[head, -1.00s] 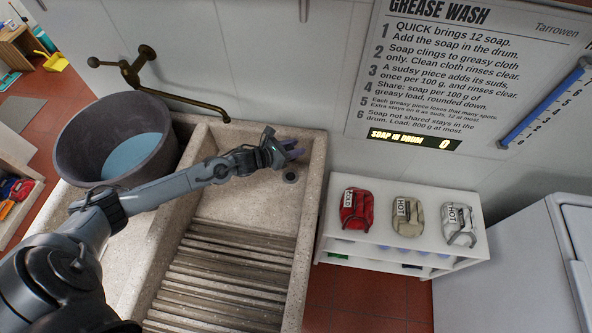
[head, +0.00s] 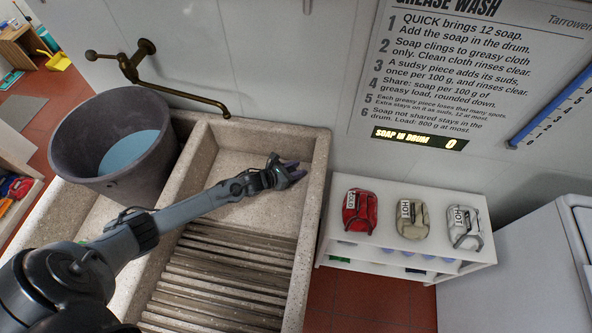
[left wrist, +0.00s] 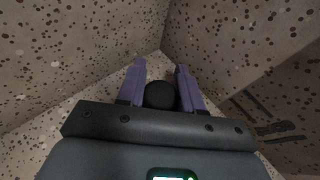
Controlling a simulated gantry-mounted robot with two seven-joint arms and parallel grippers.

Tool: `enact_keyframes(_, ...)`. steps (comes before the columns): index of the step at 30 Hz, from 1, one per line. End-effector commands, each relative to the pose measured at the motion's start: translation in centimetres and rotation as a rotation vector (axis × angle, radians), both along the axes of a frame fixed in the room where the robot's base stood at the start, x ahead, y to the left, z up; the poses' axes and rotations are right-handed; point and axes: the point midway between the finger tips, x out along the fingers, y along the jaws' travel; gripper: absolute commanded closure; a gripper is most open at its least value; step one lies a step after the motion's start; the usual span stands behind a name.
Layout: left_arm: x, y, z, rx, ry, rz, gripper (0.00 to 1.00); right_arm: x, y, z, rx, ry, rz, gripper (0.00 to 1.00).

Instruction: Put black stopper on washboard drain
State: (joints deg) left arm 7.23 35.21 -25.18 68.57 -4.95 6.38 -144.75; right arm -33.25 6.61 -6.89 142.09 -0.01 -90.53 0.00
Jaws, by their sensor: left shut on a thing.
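My left gripper (head: 295,172) has purple fingers and reaches down into the far right part of the stone washboard basin (head: 232,155). In the left wrist view, the gripper (left wrist: 160,84) is shut on the black stopper (left wrist: 160,96), which sits between the two fingers as a round dark shape. The speckled stone floor and walls of the basin lie close around the fingertips. The drain is not visible now; the gripper covers that part of the basin. I cannot tell whether the stopper touches the drain. My right gripper is not in view.
A dark tub of blue water (head: 118,150) stands to the left of the basin. A brass tap (head: 150,80) hangs over the back wall. Ribbed washboard slats (head: 225,275) fill the front.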

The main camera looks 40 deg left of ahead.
Motion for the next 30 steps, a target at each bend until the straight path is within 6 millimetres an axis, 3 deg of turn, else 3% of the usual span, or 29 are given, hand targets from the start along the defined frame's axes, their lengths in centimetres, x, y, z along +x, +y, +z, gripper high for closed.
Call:
enact_keyframes(13, 0.05, 0.04, -0.59, 0.001, -0.001, 0.001, 0.99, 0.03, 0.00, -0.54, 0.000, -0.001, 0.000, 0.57)
enact_keyframes(14, 0.04, 0.05, -0.40, 0.001, -0.001, 0.001, 0.60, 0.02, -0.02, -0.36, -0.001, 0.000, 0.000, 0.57)
enact_keyframes(18, 0.04, 0.04, -0.39, 0.001, -0.001, 0.001, 0.40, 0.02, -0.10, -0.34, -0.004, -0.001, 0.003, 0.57)
enact_keyframes(30, 0.02, 0.03, 0.15, -0.001, -0.001, 0.001, 0.40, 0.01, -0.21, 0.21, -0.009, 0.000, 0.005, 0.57)
